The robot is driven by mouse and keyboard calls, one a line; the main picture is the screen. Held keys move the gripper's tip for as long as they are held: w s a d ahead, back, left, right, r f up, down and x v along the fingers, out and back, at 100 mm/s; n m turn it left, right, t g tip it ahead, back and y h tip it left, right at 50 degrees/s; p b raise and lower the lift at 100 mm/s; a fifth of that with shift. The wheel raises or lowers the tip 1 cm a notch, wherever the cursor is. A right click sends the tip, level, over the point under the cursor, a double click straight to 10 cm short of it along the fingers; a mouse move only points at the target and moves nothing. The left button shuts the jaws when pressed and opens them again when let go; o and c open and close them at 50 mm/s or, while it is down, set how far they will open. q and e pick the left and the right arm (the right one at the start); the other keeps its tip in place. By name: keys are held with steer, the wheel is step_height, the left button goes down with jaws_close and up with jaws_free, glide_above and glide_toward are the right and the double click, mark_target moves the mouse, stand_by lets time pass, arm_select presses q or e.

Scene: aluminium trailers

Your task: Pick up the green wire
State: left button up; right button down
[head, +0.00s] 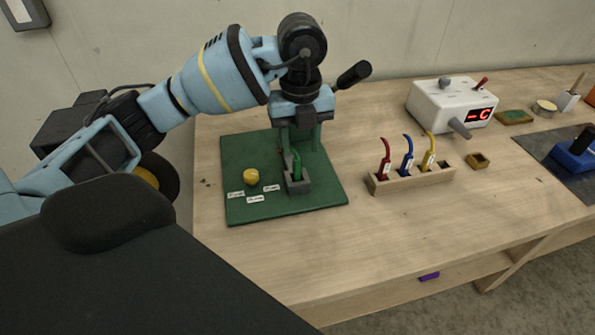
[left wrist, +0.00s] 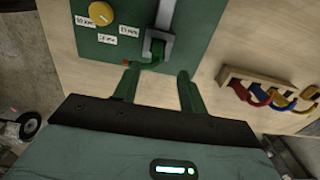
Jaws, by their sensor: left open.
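The green wire (head: 296,164) stands upright in a small grey holder (head: 298,184) on the green board (head: 243,150). In the left wrist view the green wire (left wrist: 154,56) shows as a curved piece by the grey holder (left wrist: 163,33). My left gripper (head: 299,147) is over the board, just above and around the top of the wire. In the left wrist view my left gripper (left wrist: 158,73) is open, with its two green fingers apart and nothing held. The wire lies between the finger lines, near the tips; contact cannot be told. My right gripper is not in view.
A yellow knob (head: 251,177) and white labels are on the board. A wooden rack (head: 412,178) to the right holds red (head: 385,158), blue (head: 407,158) and yellow (head: 429,152) wires. A white device (head: 450,103) stands behind it. The table front is clear.

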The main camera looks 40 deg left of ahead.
mark_target(297, 158)
arm_select(q)
steer(key=shift+a+f, duration=0.2)
steer(key=shift+f, duration=1.05)
steer(key=shift+a+f, duration=0.15)
steer(key=shift+f, duration=1.1)
jaws_close()
